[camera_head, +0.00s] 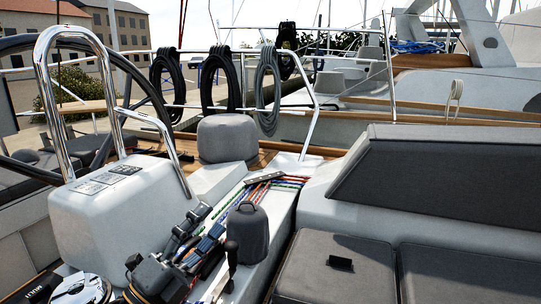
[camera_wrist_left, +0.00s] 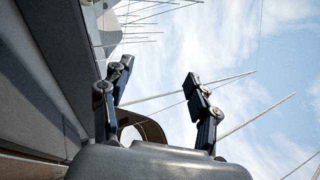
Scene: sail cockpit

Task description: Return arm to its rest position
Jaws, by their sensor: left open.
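My left gripper (camera_head: 203,226) is low in the middle of the head view, over the white cockpit coaming. It is just left of a dark grey covered winch (camera_head: 247,232); I cannot tell whether they touch. In the left wrist view its two black fingers (camera_wrist_left: 158,82) stand well apart, with sky and mast poles between them. Nothing is held between them. My right gripper is in neither view.
A black lever (camera_head: 231,258) stands close right of my left gripper. A white console (camera_head: 115,215) with a chrome rail (camera_head: 103,75) is to the left, a chrome winch (camera_head: 80,290) below. Coloured ropes (camera_head: 265,188) run behind. Grey cushions (camera_head: 460,275) are at right.

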